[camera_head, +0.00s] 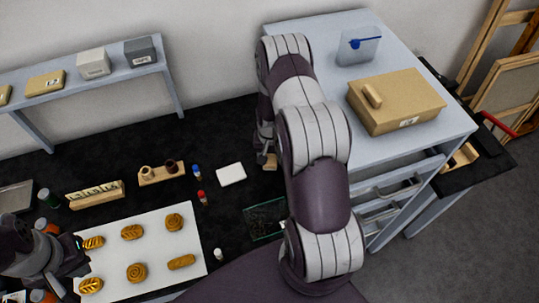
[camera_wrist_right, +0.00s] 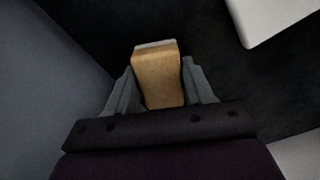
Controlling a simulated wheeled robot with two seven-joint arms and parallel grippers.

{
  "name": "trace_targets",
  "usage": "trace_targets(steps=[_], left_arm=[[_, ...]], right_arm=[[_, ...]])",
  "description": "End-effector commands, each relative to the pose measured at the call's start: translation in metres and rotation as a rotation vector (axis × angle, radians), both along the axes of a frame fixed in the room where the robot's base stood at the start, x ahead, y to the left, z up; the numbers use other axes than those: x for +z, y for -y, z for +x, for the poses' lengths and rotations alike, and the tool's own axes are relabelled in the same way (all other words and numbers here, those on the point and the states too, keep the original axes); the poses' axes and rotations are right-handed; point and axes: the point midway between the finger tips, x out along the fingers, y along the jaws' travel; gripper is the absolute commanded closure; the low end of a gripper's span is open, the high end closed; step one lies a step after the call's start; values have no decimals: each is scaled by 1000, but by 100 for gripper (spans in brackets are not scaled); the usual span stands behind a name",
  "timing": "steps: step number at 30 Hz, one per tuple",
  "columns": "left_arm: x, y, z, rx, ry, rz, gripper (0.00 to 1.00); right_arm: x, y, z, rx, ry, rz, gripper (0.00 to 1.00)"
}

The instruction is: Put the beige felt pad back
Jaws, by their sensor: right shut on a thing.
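A tan block with a pale face at its far end, which looks like the beige felt pad (camera_wrist_right: 158,78), is between the fingers of my right gripper (camera_wrist_right: 160,88). The fingers are shut on its two sides. In the head view the pad (camera_head: 270,161) shows just left of my right arm, low over or at the black worktop; I cannot tell if it touches. My right gripper is mostly hidden behind the arm there. My left gripper (camera_head: 68,262) is at the lower left by the white board; its fingers are too unclear to judge.
The white board (camera_head: 203,262) holds several pastry-shaped pieces. A white block (camera_head: 231,174), small bottles (camera_head: 202,197) and a wooden holder (camera_head: 164,174) stand nearby. A grey drawer cabinet (camera_head: 308,30) bearing a cardboard box (camera_head: 405,105) is on the right. A shelf (camera_head: 160,67) runs along the wall.

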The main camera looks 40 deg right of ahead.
Motion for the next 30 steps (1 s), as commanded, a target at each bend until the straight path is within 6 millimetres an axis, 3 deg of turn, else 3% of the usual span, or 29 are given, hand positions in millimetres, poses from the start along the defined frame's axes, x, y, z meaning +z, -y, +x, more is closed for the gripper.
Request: trace_targets(steps=[12,13,15,23,27,30], left_arm=[[-4,0,0,0,0,0,100],[-3,0,0,0,-1,0,100],[-2,0,0,0,0,0,100],[-2,0,0,0,0,0,100],[-2,0,0,0,0,0,100],[-9,0,0,0,0,0,100]], right_arm=[[-10,0,0,1,1,-1,72],[-9,0,0,1,1,-1,42],[-9,0,0,1,1,-1,23],[-8,0,0,1,1,-1,23],[1,0,1,1,3,-1,23],[19,1,2,1,6,-2,23]])
